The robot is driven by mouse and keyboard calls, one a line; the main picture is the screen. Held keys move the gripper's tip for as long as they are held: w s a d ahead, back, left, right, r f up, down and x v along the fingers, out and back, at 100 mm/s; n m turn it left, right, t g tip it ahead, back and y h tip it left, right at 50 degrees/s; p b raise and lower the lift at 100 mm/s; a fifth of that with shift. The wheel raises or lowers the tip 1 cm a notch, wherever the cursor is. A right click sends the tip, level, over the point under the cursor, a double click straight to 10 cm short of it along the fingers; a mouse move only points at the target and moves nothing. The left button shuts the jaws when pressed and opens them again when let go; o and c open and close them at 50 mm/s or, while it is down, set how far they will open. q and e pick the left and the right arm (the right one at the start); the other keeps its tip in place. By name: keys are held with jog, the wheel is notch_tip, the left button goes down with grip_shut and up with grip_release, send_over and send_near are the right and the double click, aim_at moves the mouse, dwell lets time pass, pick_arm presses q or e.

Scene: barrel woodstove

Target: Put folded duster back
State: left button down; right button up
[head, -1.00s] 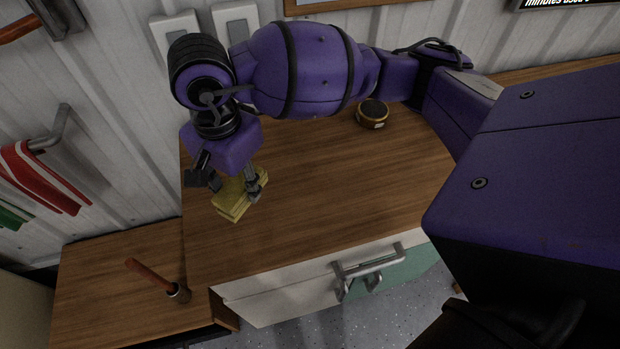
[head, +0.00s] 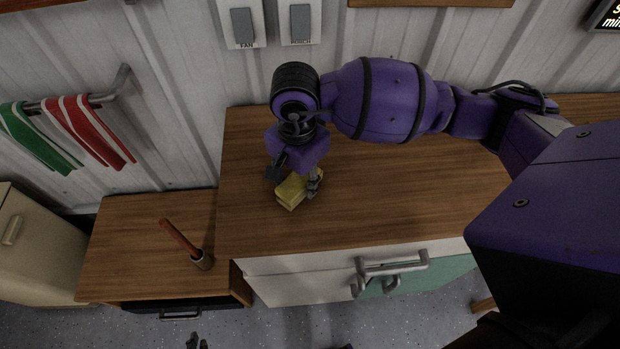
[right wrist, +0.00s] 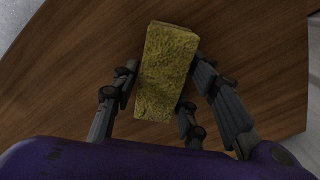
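The folded duster (head: 292,191) is a yellow, thick folded block at the left part of the wooden counter. In the right wrist view the duster (right wrist: 165,72) lies lengthwise between my fingers. My right gripper (head: 296,184) reaches down over it from above, with fingers against both long sides; in the right wrist view the gripper (right wrist: 165,65) looks closed on it. Whether the duster's underside touches the counter is hard to tell. Small dark tips at the bottom edge look like my left gripper (head: 197,342); most of it is out of frame.
The wooden counter (head: 400,205) is mostly clear right of the duster. A lower wooden surface (head: 130,250) at the left holds a wooden-handled tool (head: 183,240). Red and green towels (head: 85,130) hang on a wall rail. Switches (head: 243,25) sit on the wall behind.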

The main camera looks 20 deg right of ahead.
jog(key=shift+o, duration=0.8)
jog(key=shift+r, duration=0.1)
notch_tip(320, 180, up, 12)
dwell(0.9)
dwell(1.6)
